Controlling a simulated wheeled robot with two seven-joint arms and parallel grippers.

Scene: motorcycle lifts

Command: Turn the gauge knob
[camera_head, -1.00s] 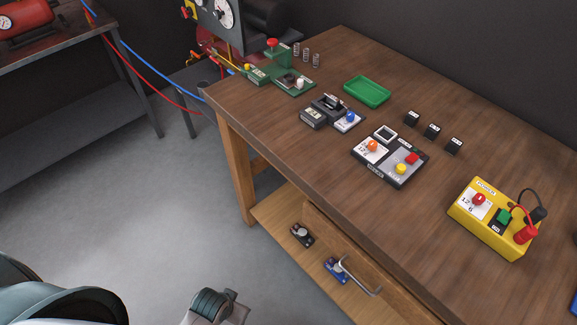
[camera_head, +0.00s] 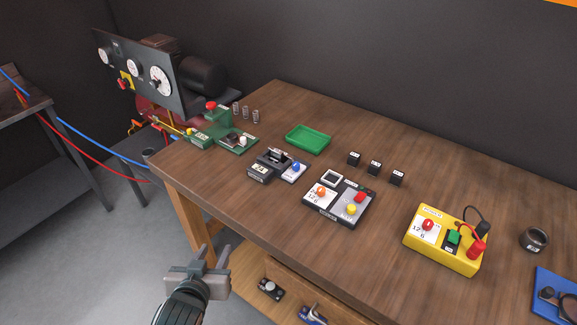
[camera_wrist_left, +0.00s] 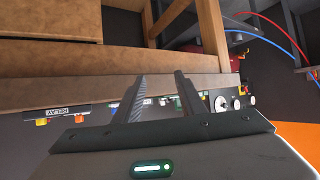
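A dark panel (camera_head: 187,92) with several round white gauges stands at the back left in the head view. Its largest gauge (camera_head: 157,80) has a dark centre, and a red knob on a yellow plate (camera_head: 124,80) sits below the gauges. I cannot tell which part is the gauge knob. The gauges show small at the right in the left wrist view (camera_wrist_left: 222,104). My left gripper (camera_head: 200,266) is in front of the bench's near edge, well apart from the panel. Its fingers also show in the wrist view (camera_wrist_left: 161,85), spread and empty. My right gripper is out of view.
The wooden bench (camera_head: 300,100) holds a green tray (camera_head: 308,138), a black relay box (camera_head: 340,201), a yellow box (camera_head: 443,240) and small devices. A lower wooden shelf (camera_head: 250,283) is near my gripper. Red and blue hoses (camera_head: 75,122) hang at the left.

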